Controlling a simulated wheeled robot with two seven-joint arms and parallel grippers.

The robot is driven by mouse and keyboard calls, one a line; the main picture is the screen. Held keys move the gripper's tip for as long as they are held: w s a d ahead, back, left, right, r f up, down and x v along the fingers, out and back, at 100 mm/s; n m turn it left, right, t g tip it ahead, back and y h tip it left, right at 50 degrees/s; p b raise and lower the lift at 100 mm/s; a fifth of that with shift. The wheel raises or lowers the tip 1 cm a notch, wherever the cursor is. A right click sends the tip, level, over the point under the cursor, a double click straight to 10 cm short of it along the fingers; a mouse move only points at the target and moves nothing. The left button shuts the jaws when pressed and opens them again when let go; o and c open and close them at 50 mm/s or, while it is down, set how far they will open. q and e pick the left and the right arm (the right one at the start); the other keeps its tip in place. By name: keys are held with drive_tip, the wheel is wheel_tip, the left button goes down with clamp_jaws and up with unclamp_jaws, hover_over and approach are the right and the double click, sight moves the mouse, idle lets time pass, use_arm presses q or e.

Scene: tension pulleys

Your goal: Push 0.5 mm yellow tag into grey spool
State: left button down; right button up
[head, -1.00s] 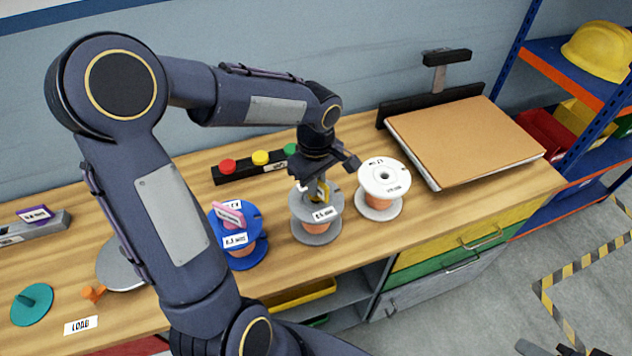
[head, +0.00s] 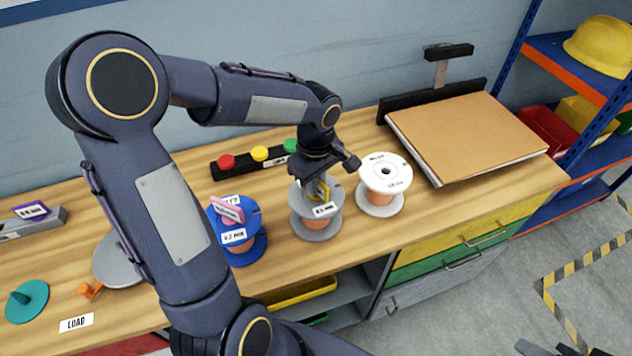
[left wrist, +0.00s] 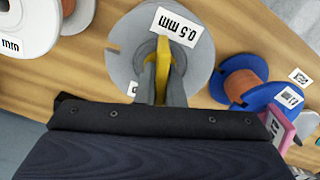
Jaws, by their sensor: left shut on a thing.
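The grey spool (head: 299,203) stands upright on the bench between the blue and white spools, with copper-coloured wire and a label on its top flange. It also shows in the left wrist view (left wrist: 200,72). My left gripper (head: 318,188) is over its top and shut on the yellow tag (head: 324,191). In the left wrist view the yellow tag (left wrist: 163,68) sits between the fingers over the spool's hub, beside a "0.5 mm" label. Whether the tag's lower end is inside the spool is hidden.
The blue spool (head: 249,218) with a pink tag (head: 228,210) stands close on the left. The white spool (head: 386,165) stands close on the right. A button strip (head: 243,162) lies behind. A brown board (head: 465,130) lies farther right.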

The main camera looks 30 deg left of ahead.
use_arm(q)
drive_tip(key=shift+f, duration=0.1)
drive_tip(key=c, duration=1.5)
unclamp_jaws()
drive_tip(key=shift+o, duration=0.2)
wheel_tip(320, 180, up, 7)
drive_tip(key=shift+r, duration=0.45)
